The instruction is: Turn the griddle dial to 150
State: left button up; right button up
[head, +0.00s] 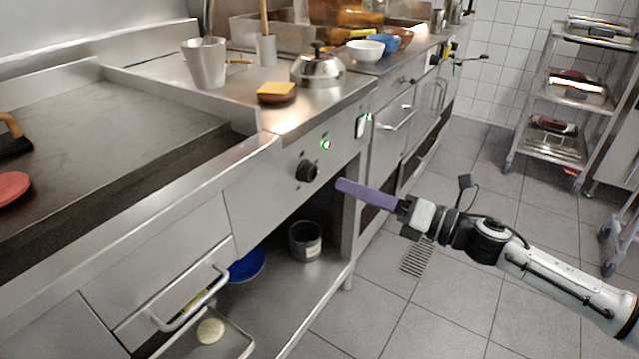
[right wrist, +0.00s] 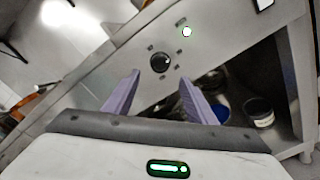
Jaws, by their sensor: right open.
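The griddle dial (head: 307,171) is a black round knob on the steel front panel, right of the griddle plate (head: 110,125). It also shows in the right wrist view (right wrist: 160,62), with small marks around it; I cannot read its setting. My right gripper (head: 342,184) has purple fingers and comes in from the right, its tips just right of and below the dial in the head view. In the right wrist view the fingers (right wrist: 159,88) are apart and empty, with the dial beyond and between their tips. No contact shows. My left gripper is not in view.
A green indicator light (head: 326,144) and a white switch (head: 361,126) sit right of the dial. Below is an open shelf with a dark pot (head: 305,241) and a blue plate (head: 246,264). A drawer handle (head: 190,299) sticks out at left.

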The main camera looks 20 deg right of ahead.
aim_at(313, 174)
jog(key=x, duration=0.9)
jog(key=c, duration=1)
jog(key=shift+c, duration=0.2)
